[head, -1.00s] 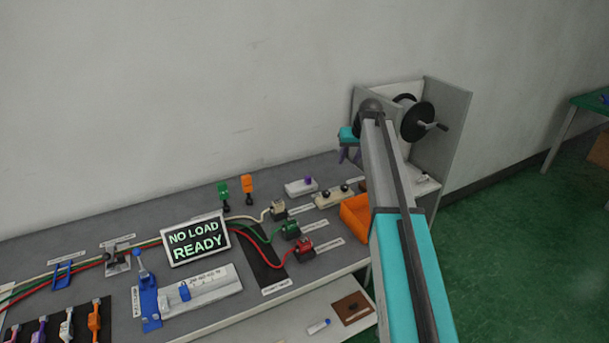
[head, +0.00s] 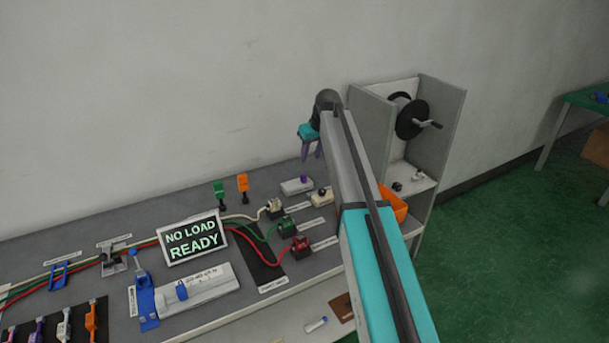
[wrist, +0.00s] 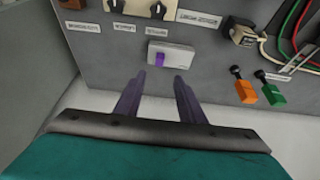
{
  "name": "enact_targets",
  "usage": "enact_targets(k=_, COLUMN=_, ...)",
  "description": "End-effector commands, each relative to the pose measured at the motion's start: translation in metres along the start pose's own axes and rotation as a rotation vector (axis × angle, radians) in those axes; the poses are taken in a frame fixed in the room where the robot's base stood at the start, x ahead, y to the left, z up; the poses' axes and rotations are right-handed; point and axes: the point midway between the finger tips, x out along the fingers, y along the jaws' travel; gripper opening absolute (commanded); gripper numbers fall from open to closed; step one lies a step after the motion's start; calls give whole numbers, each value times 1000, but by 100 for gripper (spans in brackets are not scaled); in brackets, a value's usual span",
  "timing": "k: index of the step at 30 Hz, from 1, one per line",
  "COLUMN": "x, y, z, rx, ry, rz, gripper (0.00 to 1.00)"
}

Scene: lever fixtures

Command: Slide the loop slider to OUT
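A small white slider box (head: 295,187) with a purple knob (head: 303,178) sits at the back of the grey bench; it looks like the loop slider, but its label is too small to read. In the wrist view the box (wrist: 178,55) lies just beyond my fingertips, with the purple knob (wrist: 160,60) left of its middle. My gripper (head: 313,150) hangs above and a little right of the box, apart from it. In the wrist view its purple fingers (wrist: 160,78) are spread and empty.
Orange and green levers (head: 243,186) stand left of the box. A white box with a black knob (head: 321,197) is to its right. A sign (head: 194,241) and a larger block with a blue slider (head: 181,291) are farther left. A grey cabinet (head: 440,130) stands right.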

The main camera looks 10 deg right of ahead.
Motion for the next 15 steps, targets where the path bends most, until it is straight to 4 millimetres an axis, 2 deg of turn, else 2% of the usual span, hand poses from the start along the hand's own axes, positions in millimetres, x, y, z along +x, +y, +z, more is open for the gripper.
enact_targets(k=15, x=60, y=1, z=-1, rx=1, ry=-1, rz=0, gripper=36)
